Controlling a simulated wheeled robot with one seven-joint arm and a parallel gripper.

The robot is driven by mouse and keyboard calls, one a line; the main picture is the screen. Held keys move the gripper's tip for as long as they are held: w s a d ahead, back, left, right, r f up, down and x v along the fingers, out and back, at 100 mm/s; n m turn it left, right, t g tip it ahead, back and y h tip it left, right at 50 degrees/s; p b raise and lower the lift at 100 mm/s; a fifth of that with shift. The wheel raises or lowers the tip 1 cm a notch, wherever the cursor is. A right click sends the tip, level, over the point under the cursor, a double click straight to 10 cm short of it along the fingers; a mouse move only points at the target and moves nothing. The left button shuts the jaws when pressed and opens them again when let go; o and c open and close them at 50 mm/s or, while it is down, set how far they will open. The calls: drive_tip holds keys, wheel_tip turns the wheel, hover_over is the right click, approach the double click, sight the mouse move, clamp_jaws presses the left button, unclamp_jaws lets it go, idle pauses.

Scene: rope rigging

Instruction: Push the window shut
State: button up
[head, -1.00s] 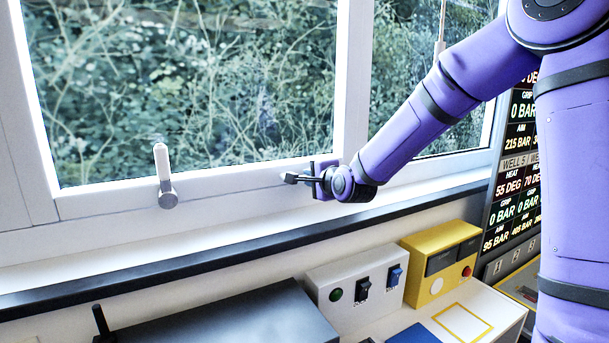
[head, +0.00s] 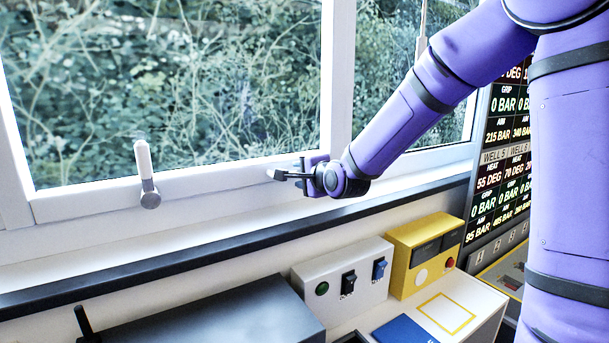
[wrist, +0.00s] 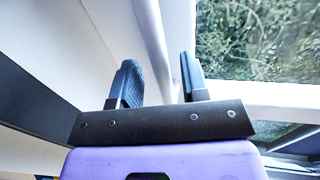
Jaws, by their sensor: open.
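The window (head: 95,200) is a white-framed sash with foliage behind its glass. Its white handle (head: 146,175) stands upright on the lower rail, left of my gripper. I cannot tell from these views how far the sash stands ajar. My gripper (head: 287,171) is open and empty at the sash's lower right corner, its fingers pointing left along the lower rail. Whether they touch the frame is unclear. In the wrist view my gripper's two dark fingers (wrist: 160,78) stand apart, with white frame edges beyond them and glass to the right.
A dark-edged sill (head: 150,254) runs below the window. Under it stand a dark box (head: 220,318), a white switch box (head: 335,292) and a yellow box (head: 410,240). A display panel (head: 500,170) is at the right. The space along the rail between gripper and handle is clear.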

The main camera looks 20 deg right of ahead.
drive_tip(key=shift+s, duration=0.1)
drive_tip(key=v, duration=1)
drive_tip(key=shift+s, duration=0.3)
drive_tip(key=shift+r, duration=0.15)
drive_tip(key=s+d+n+g+h, duration=0.1)
drive_tip(key=s+n+g, duration=0.4)
drive_tip(key=s, duration=0.9)
drive_tip(key=s+d+r+n+g+h, duration=0.1)
drive_tip(key=s+n+g, duration=0.4)
drive_tip(key=s+n, duration=0.5)
drive_tip(key=s+d+h, duration=0.1)
drive_tip(key=s, duration=0.3)
drive_tip(key=shift+s+d+r+n, duration=0.15)
drive_tip(key=shift+s+r+n, duration=0.1)
drive_tip(key=shift+s+n, duration=0.15)
